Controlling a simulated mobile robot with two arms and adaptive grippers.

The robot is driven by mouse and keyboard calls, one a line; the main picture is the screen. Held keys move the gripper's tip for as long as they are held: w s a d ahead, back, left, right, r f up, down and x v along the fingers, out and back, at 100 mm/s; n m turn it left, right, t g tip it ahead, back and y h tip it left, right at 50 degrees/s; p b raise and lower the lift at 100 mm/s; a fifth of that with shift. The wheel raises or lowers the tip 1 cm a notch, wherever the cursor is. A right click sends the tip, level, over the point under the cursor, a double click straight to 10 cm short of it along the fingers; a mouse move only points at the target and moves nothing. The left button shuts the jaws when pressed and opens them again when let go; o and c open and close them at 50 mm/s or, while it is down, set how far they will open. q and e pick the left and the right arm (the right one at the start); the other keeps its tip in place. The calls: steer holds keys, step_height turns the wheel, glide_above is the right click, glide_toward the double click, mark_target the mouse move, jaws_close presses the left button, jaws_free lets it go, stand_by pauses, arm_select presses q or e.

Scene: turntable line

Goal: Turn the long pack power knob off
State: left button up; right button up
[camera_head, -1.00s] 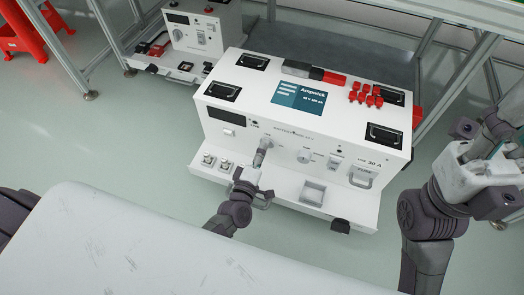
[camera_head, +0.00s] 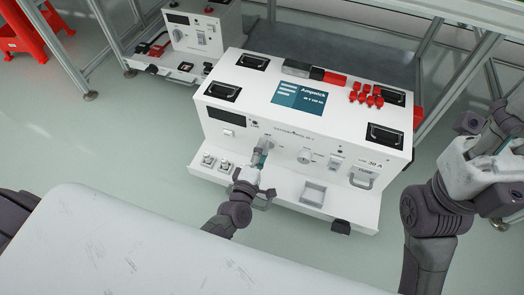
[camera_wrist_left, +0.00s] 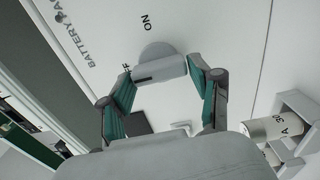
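The long pack (camera_head: 235,135) is a wide white battery box in the middle of the head view. Its power knob (camera_head: 266,141) is on the front panel, left of centre. In the left wrist view the knob (camera_wrist_left: 160,64) is a grey bar handle on a round base. A dark mark on the bar's left end faces the partly hidden OFF label; ON is at the upper right. My left gripper (camera_head: 260,161) is at the knob.
A second round knob (camera_head: 304,157), a switch (camera_head: 336,161) and a metal handle (camera_head: 362,179) are right of the power knob. A smaller white box (camera_head: 205,35) stands behind left. A red stand (camera_head: 30,30) is at the far left. Metal frame posts flank the pack.

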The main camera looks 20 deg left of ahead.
mark_target(267, 121)
arm_select(q)
steer(key=shift+o, duration=1.2)
step_height(267, 121, up, 10)
steer(key=shift+r, duration=0.2)
steer(key=shift+f, duration=0.2)
